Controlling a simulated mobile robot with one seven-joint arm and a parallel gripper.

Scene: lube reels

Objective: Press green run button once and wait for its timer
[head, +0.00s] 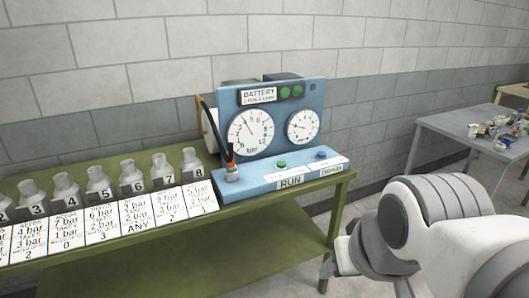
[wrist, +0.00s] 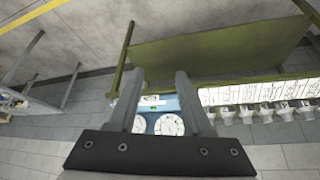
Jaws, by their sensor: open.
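The green run button (head: 281,164) sits on the sloped front base of a blue machine (head: 255,184), above a white label reading RUN (head: 290,181). A bottle stands at the base's left end under a dark hose. My gripper (wrist: 158,75) is open and empty in the wrist view. The machine's blue panel (wrist: 188,103) shows beyond and between its fingers, upside down. My gripper looks apart from the button. Whether the button is pressed in cannot be told.
A blue button (head: 321,154) is right of the green one. Numbered bottles (head: 99,186) and white cards (head: 103,222) line the green bench (head: 335,192) on the left. A grey table (head: 450,124) with small items stands at right. Open floor lies between.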

